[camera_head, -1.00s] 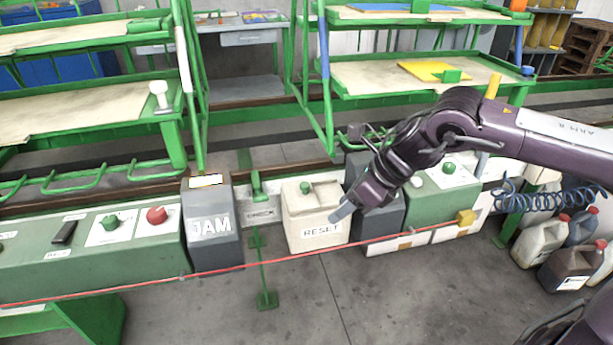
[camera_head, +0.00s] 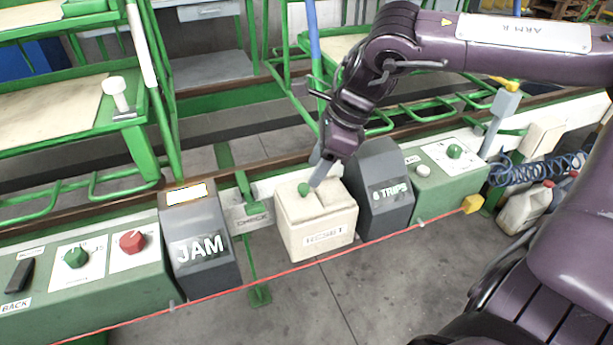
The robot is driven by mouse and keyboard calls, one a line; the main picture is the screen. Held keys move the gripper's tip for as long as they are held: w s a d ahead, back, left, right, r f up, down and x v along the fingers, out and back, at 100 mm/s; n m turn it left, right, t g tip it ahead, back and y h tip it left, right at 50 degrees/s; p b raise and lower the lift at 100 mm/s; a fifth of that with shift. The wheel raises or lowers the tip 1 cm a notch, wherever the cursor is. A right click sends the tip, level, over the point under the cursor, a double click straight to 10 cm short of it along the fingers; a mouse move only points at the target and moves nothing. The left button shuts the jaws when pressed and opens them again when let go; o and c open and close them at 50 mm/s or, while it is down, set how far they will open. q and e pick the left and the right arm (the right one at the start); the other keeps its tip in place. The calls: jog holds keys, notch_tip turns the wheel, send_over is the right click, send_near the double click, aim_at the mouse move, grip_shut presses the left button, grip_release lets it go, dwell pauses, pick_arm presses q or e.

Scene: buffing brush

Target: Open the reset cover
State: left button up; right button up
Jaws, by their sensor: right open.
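The reset cover (camera_head: 316,222) is a cream box labelled RESET, in the middle of the head view. A green knob (camera_head: 304,189) shows at its top. The cover looks closed. My right gripper (camera_head: 319,178) comes down from above, with its grey fingertips at the top of the box, close to the right of the knob. Whether they touch it I cannot tell. The gap between the fingers is hard to see from this angle, and nothing shows held. My left gripper is out of view.
A grey JAM box (camera_head: 199,242) stands to the left and a grey 6 TRIPS box (camera_head: 384,190) to the right. A red cord (camera_head: 290,271) runs in front of the boxes. Green panels with knobs lie at both sides. Green rack frames stand behind.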

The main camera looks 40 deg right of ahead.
aim_at(304, 186)
jog(key=x, duration=0.4)
jog(key=shift+w, duration=0.1)
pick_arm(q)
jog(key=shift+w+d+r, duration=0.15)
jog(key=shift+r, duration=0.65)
pick_arm(e)
jog(key=shift+a+f, duration=0.1)
jog(key=shift+f, duration=0.1)
grip_shut()
